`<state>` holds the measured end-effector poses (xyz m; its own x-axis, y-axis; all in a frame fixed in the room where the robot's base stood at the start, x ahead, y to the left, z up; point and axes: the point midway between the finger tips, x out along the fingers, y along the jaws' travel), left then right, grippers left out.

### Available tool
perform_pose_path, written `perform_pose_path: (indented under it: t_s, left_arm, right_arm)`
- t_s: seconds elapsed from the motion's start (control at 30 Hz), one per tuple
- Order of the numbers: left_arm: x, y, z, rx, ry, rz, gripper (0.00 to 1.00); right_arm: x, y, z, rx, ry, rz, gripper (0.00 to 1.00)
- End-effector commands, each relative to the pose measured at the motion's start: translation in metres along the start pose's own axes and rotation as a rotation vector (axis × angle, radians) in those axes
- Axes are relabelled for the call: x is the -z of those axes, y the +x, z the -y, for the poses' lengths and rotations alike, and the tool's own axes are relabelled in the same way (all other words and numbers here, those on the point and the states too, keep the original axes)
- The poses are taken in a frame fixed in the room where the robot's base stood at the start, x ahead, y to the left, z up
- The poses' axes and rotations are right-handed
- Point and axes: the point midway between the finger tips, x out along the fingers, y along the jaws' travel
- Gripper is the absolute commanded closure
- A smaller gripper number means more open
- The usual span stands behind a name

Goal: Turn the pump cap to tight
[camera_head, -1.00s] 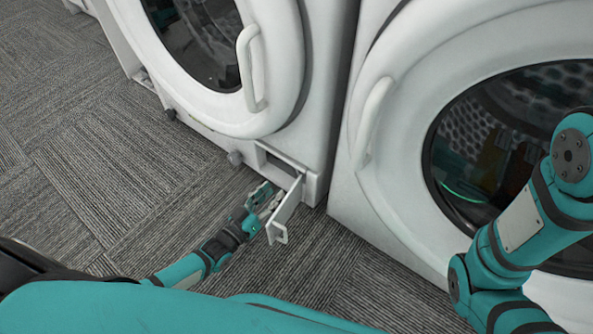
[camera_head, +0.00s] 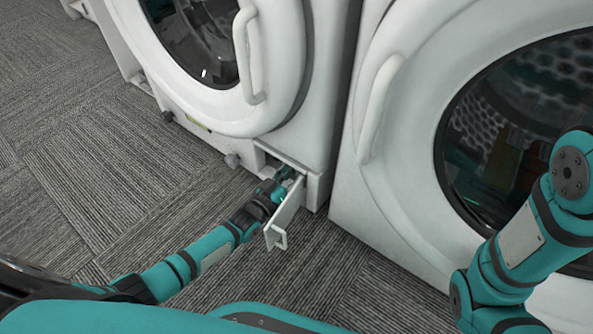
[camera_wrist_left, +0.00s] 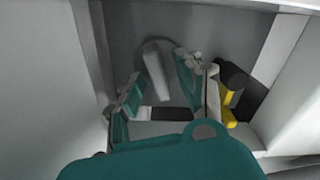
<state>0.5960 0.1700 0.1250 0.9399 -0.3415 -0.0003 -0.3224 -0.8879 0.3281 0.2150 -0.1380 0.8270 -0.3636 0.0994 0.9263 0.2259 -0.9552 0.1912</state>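The pump cap (camera_wrist_left: 154,72) shows in the left wrist view as a grey round shape with a pale raised bar, at the back of an opening. My left gripper (camera_wrist_left: 160,82) is open, its fingers on either side of the cap's bar in that picture. I cannot tell whether they touch it. In the head view my left gripper (camera_head: 282,180) reaches into the low opening of the left washing machine (camera_head: 318,120), and the cap is hidden there. My right arm is at the right edge of the head view; its gripper is out of view.
A white hinged flap (camera_head: 285,212) stands open right beside my left gripper. A black and yellow part (camera_wrist_left: 230,88) sits right of the fingers. A second washing machine (camera_head: 350,190) stands to the right. The carpet (camera_head: 110,190) at left is clear.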

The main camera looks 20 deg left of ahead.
Motion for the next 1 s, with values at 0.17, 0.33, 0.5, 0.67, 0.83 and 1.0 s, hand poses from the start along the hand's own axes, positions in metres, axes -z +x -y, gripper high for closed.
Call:
perform_pose_path:
  t_s: [0.17, 0.33, 0.5, 0.67, 0.83, 1.0]
  left_arm:
    - [0.0, 0.0, 0.0, 0.0, 0.0, 0.0, 0.88]
    - [0.0, 0.0, 0.0, 0.0, 0.0, 0.0, 1.0]
    - [0.002, 0.0, -0.001, 0.002, 0.033, 0.0, 1.0]
    - [0.003, -0.001, -0.002, 0.003, 0.232, 0.002, 1.0]
    - [0.0, -0.001, -0.002, 0.001, 0.35, 0.001, 1.0]
    - [-0.001, -0.001, -0.002, 0.0, 0.353, 0.0, 1.0]
  right_arm:
    - [0.0, 0.0, 0.0, 0.0, 0.0, 0.0, 0.81]
    - [0.0, 0.0, 0.0, 0.0, 0.0, 0.0, 0.81]
    - [-0.002, 0.005, -0.001, 0.0, 0.0, 0.001, 0.81]
    - [-0.007, 0.019, -0.004, 0.0, 0.0, 0.002, 0.81]
    - [-0.008, 0.022, -0.005, 0.0, -0.001, 0.001, 0.81]
    - [-0.008, 0.021, -0.005, 0.0, -0.001, 0.001, 0.81]
